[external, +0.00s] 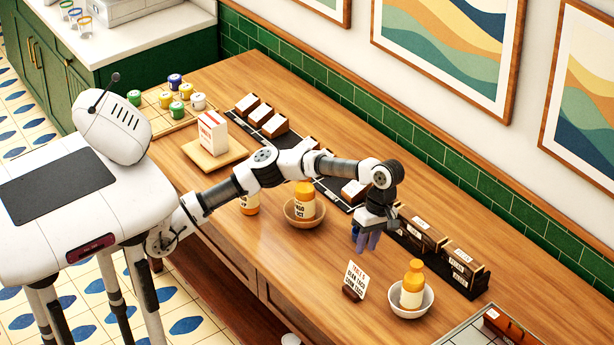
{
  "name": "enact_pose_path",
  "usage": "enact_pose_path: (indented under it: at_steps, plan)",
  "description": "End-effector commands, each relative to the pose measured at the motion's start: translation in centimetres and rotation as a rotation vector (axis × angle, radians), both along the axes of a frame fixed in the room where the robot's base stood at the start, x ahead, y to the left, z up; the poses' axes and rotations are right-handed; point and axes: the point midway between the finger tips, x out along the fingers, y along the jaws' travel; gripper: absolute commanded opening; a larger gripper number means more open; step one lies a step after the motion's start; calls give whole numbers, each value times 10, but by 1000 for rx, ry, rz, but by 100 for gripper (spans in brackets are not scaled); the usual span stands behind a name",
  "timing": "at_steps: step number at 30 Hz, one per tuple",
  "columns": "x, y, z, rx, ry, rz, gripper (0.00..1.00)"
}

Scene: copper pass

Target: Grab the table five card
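A white bowl with an orange-capped bottle (412,283) stands right of the card. A brown bowl (304,214) with another bottle stands to the left. Dark boxes (464,264) in a black rack line the back. Bare counter (315,262) lies left of the card.

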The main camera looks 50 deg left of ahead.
Motion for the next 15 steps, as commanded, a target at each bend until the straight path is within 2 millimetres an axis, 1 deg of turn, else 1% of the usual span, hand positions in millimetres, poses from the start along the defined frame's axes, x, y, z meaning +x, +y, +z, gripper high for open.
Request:
enact_pose_path:
  at_steps: [1,3,7,10,15]
  plan:
    - [-2,1,-10,2,3,-1,28]
    - [-6,1,-24,-1,4,-3,28]
    - [-12,1,-48,-2,6,-4,28]
    - [-15,1,-60,-2,5,-2,28]
    - [-18,1,-71,-5,5,-3,28]
